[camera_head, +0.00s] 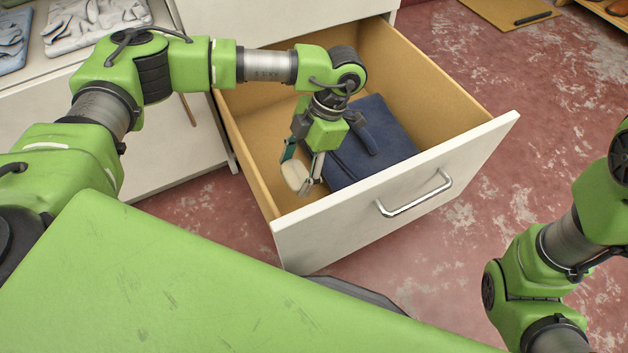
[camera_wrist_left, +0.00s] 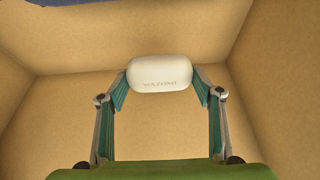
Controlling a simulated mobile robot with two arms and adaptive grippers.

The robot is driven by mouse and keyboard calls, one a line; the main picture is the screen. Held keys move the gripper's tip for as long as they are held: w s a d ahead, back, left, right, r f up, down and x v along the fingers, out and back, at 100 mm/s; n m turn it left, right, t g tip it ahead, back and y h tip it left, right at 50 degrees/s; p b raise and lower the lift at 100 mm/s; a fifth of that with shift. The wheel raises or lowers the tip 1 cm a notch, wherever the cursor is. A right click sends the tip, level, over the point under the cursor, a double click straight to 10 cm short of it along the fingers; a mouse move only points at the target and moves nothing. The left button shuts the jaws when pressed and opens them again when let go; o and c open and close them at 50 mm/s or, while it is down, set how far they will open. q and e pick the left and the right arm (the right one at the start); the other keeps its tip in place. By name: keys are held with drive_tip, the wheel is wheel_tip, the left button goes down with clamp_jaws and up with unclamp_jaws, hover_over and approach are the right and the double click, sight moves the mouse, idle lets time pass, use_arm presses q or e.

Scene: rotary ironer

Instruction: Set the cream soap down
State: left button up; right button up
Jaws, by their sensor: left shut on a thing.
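The cream soap (camera_head: 295,176) is a pale rounded bar, held between the fingertips of my left gripper (camera_head: 303,170). In the left wrist view the soap (camera_wrist_left: 160,74) shows faint lettering, with a teal-padded finger touching each end. My left gripper points down inside the open drawer (camera_head: 420,187), near its front left corner. The wrist view shows bare tan drawer walls and floor around the soap. I cannot tell whether the soap touches the drawer floor. My right gripper is out of view.
A folded dark blue cloth (camera_head: 375,150) lies in the drawer, right of the gripper. The drawer's left part looks clear. Grey-white gloves (camera_head: 90,22) lie on the white top at the upper left. A tan board (camera_head: 508,10) with a dark stick lies at the upper right.

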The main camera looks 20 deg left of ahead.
sight(294, 200)
use_arm(q)
wheel_tip(294, 200, down, 8)
drive_tip(key=b, duration=0.5)
drive_tip(key=shift+f, duration=0.25)
drive_tip(key=shift+r, duration=0.15)
drive_tip(key=o, duration=1.2)
